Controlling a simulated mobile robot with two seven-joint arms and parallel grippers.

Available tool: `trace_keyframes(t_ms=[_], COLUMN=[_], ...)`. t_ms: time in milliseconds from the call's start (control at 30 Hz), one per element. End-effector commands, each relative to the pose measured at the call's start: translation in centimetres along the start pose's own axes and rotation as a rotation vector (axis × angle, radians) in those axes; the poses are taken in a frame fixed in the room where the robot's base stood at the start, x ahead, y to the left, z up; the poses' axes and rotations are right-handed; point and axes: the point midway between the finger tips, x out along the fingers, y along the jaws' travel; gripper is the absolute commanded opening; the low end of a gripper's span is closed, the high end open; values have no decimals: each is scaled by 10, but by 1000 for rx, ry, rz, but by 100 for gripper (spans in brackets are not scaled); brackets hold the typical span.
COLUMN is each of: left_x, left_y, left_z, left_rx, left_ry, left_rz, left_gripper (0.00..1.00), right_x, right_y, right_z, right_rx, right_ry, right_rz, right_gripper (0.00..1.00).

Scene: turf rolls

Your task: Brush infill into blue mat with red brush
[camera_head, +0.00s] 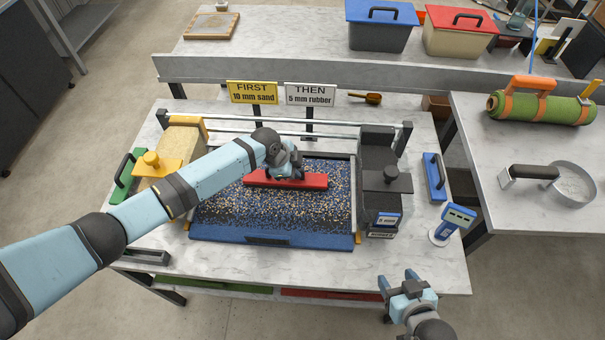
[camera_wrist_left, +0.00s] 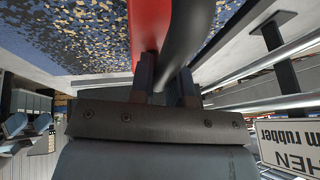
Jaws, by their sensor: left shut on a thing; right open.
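The blue mat (camera_head: 262,232) lies in a tray on the middle table, speckled with sand-coloured and dark infill; the speckle also shows in the left wrist view (camera_wrist_left: 70,30). The red brush (camera_head: 287,181) rests across the far part of the mat. My left gripper (camera_head: 285,172) is over the brush and shut on its dark handle (camera_wrist_left: 185,40); the red body (camera_wrist_left: 148,25) shows beside it in the wrist view. Whether the bristles touch the infill is hidden. My right gripper (camera_head: 410,285) is open and empty off the table's front edge.
A sand hopper (camera_head: 172,155) stands left of the mat, a dark hopper (camera_head: 380,165) right. Signs (camera_head: 253,92) and rails stand behind. A turf roll (camera_head: 540,108) is on the right table.

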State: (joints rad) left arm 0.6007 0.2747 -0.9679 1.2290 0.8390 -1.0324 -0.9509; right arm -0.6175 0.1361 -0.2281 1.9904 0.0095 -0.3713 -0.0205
Motion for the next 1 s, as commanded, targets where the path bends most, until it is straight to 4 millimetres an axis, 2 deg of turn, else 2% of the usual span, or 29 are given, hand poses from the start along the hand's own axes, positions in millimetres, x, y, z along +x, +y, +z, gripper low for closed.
trace_keyframes(t_ms=[1000], left_x=[-26], left_y=[-43], left_z=[91], left_rx=[-2], left_ry=[-3], left_rz=[-2], left_gripper=[0], right_x=[16], right_y=[0], right_z=[24], right_rx=[0], right_ry=[0], right_rz=[0], right_gripper=[61])
